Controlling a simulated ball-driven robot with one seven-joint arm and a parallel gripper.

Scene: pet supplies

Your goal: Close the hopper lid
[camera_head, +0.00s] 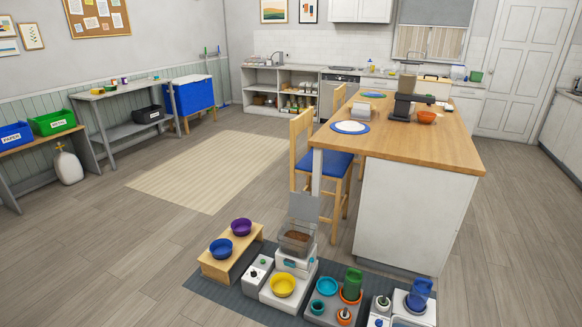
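A pet feeder (296,262) stands on the dark floor mat at the bottom middle of the head view. Its clear hopper (283,241) holds brown kibble. A flat grey panel (304,207), which looks like the hopper lid, stands raised above the back of the hopper, so the top appears open. The hinge is too small to make out. A yellow bowl (282,285) sits at the feeder's front. My gripper is not in view.
A wooden stand with a blue bowl (220,248) and purple bowl (241,227) is left of the feeder. Floor at left is clear.

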